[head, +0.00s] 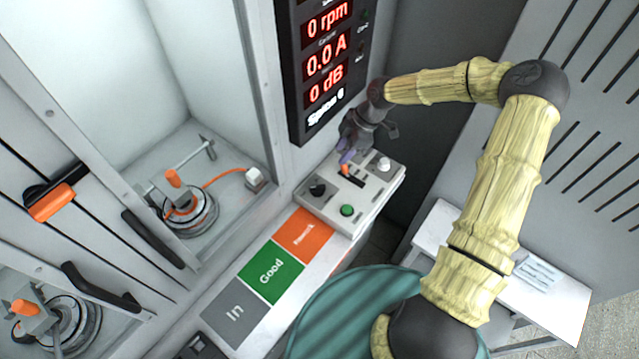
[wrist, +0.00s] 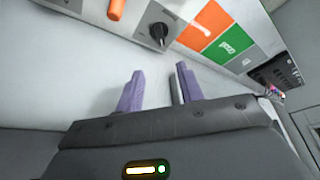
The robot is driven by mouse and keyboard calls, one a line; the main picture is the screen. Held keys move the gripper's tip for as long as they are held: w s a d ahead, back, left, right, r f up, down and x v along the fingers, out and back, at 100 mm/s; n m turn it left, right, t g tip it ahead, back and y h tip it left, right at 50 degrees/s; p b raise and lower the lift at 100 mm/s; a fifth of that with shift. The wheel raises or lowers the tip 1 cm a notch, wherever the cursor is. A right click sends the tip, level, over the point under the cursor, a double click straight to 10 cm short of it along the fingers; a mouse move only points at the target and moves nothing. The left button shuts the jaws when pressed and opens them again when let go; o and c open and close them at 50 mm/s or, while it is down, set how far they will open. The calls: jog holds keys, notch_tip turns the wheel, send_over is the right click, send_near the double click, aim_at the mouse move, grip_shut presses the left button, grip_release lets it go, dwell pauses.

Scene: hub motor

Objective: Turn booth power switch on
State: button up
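The control box (head: 334,214) is a light grey panel beside the booth. It carries a black rotary knob (head: 317,189), a green button (head: 347,210), a white round knob (head: 383,164) and a small orange part (head: 347,171). No label tells which control is the booth power switch. My gripper (head: 346,160) is over the back of the box, close to the orange part; contact cannot be told. In the wrist view its purple fingers (wrist: 160,86) stand apart with nothing clearly gripped. The black knob also shows ahead of them (wrist: 158,33), with an orange cylinder (wrist: 117,9) beside it.
A dark display (head: 325,75) with red zero readings hangs behind my gripper. The booth at left holds a hub motor (head: 188,212). A mat with grey, green (head: 270,272) and orange fields lies in front of the box. A white side table (head: 440,232) stands at right.

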aim_at(318, 186)
jog(key=shift+f, duration=0.1)
jog(key=p+x, duration=0.4)
jog(key=x, duration=1.3)
jog(key=shift+f, duration=0.15)
jog(key=shift+c, duration=0.5)
grip_shut()
